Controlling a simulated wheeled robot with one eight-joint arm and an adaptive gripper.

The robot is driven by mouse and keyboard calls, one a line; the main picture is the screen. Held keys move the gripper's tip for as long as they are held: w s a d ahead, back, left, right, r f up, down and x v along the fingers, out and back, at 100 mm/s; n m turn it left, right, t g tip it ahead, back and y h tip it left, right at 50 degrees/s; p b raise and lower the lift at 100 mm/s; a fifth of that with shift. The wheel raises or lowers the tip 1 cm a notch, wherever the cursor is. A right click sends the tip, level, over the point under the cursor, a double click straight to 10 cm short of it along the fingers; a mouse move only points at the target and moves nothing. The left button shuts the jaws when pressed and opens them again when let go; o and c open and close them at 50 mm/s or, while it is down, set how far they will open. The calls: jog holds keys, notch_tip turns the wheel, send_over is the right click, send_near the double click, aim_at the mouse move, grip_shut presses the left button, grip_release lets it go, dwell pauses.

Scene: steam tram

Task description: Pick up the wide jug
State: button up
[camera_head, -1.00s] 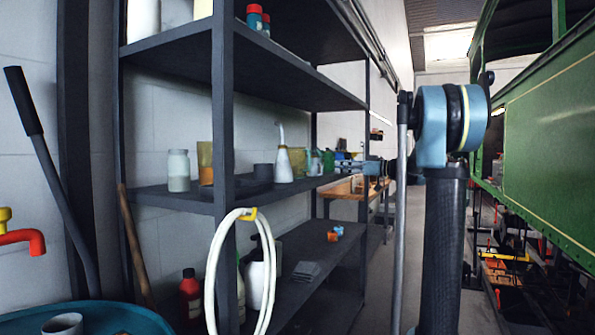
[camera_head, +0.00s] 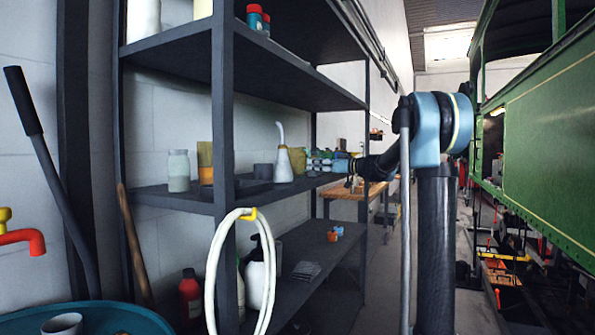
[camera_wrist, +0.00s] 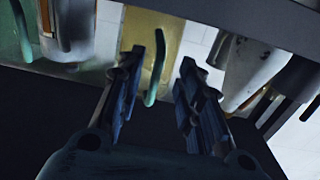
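A yellowish see-through jug with a green handle (camera_wrist: 158,45) shows ahead of my gripper (camera_wrist: 170,58) in the wrist view. The handle lies between the lines of the two fingers, which are apart. Nothing is seen clamped. A paler greenish glass vessel with its own green handle (camera_wrist: 22,30) is at the upper left. I cannot tell for certain which is the wide jug. In the head view my gripper (camera_head: 312,164) is at the middle shelf, beside a yellow vessel (camera_head: 298,160), and hides the shelf's right part. Contact cannot be told.
A white spouted bottle (camera_head: 283,163) stands close left of the yellow vessel; it also shows in the wrist view (camera_wrist: 250,72). A jar (camera_head: 178,171) and an amber container (camera_head: 205,163) stand further left on the shelf (camera_head: 175,198). A shelf lies above. The green tram (camera_head: 550,130) is right.

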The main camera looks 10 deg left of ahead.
aim_at(298, 162)
jog(key=shift+x, duration=1.9)
jog(key=shift+w+d+r, duration=0.1)
jog(key=shift+w+r, duration=0.05)
grip_shut()
jog(key=shift+r, duration=0.1)
